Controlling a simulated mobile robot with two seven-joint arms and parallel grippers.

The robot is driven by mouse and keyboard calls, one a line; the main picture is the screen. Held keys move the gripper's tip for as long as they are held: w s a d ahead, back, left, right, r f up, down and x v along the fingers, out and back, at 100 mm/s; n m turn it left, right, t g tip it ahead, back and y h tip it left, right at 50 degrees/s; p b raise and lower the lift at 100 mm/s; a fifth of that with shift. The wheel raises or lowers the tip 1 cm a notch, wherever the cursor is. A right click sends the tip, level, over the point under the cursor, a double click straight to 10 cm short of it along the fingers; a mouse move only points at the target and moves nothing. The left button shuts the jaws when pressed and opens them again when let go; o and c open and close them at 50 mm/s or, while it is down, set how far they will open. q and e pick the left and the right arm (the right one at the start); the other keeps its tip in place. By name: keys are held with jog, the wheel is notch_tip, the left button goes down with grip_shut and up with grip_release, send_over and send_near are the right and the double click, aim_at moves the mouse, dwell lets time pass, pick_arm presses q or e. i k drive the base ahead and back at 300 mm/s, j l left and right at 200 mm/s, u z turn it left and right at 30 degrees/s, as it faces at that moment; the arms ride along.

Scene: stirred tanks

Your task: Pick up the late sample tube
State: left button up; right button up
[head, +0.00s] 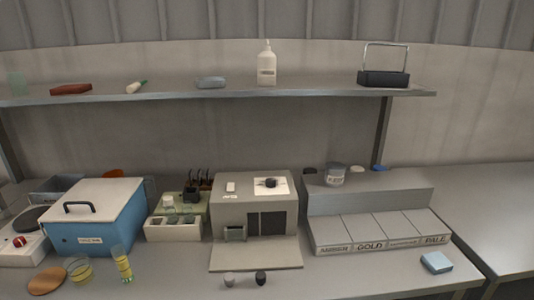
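A clear tube with yellow bands (122,264) stands upright on the bench at the lower left, in front of the blue box. No label on it can be read, so I cannot tell whether it is the late sample tube. A pale rack (173,232) holding several small containers stands right of the blue box; their contents are too small to make out. Neither of my grippers is in view.
A blue box (90,236) has a white lid and black handle. A tray lettered with GOLD and PALE (372,245) and a blue block (436,262) are at the right.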

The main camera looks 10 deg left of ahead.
aim_at(118, 253)
jog(key=u, duration=1.4)
